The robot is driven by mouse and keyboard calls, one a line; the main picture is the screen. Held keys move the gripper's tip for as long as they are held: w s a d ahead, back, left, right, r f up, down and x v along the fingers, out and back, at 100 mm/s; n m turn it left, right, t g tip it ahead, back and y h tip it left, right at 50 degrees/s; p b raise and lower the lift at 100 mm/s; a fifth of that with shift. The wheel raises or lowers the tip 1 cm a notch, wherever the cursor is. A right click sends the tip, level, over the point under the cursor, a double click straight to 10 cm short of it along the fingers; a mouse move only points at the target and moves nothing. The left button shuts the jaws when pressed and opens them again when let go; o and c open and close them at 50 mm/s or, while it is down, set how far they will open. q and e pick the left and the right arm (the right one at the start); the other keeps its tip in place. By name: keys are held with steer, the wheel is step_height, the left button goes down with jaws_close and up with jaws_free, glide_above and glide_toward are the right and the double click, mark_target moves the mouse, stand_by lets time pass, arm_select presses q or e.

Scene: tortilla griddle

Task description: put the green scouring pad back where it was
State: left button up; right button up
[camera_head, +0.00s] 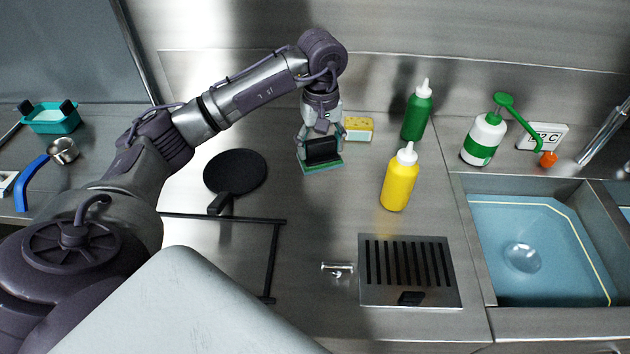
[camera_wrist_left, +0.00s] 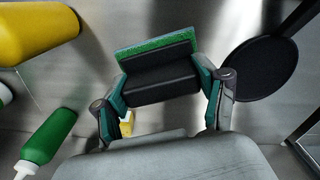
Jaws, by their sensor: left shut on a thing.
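The green scouring pad (camera_head: 322,166) has a black block-like grip on its back. It is at the middle of the steel counter in the head view, green side down. My left gripper (camera_head: 320,143) reaches down from above and is shut on the black grip. I cannot tell whether the pad touches the counter. In the left wrist view, the pad (camera_wrist_left: 156,47) shows as a green strip beyond the black grip, between the teal fingers of my left gripper (camera_wrist_left: 160,88). My right gripper is not in view.
A yellow sponge (camera_head: 358,128) lies just right of the gripper. A green bottle (camera_head: 417,118) and a yellow bottle (camera_head: 399,182) stand further right. A black pan (camera_head: 236,171) is to the left. A slotted drain plate (camera_head: 409,292) is in front, and a sink (camera_head: 480,303) is at right.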

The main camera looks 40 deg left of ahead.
mark_target(321, 162)
arm_select(q)
step_height(321, 162, down, 5)
steer(key=shift+w+f+p, duration=0.15)
steer(key=shift+f+p, duration=0.05)
steer(key=shift+p, duration=0.55)
steer(key=shift+a+f, duration=0.1)
steer(key=shift+f, duration=0.55)
step_height(321, 162, down, 3)
steer(key=shift+p, duration=0.6)
steer(key=shift+f, duration=0.1)
steer(key=shift+f+b, duration=0.15)
steer(key=shift+b, duration=0.15)
steer(key=o, duration=1.3)
steer(key=shift+o, duration=0.2)
